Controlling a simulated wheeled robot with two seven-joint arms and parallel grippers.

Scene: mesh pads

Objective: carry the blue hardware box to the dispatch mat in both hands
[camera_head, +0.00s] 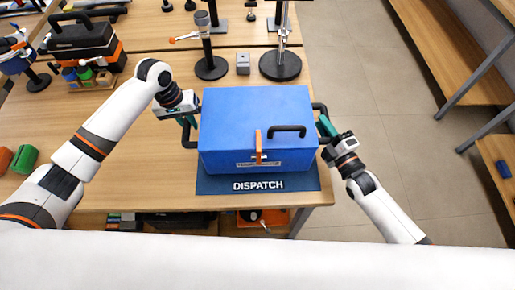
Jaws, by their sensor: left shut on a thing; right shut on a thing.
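The blue hardware box (254,118) is upright over the dark blue dispatch mat (217,184), whose front strip with the word DISPATCH shows. The box has dark side handles, a black front handle and an orange latch. My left gripper (189,121) is shut on the box's left side handle. My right gripper (324,125) is shut on its right side handle. The box hides the rest of the mat. I cannot tell whether the box's underside touches the mat.
Black stands (280,64) and a small grey block (243,64) are behind the box. A black and orange toolbox (82,40) stands at the back left. The table's right edge is close to the box, with open floor (375,110) beyond.

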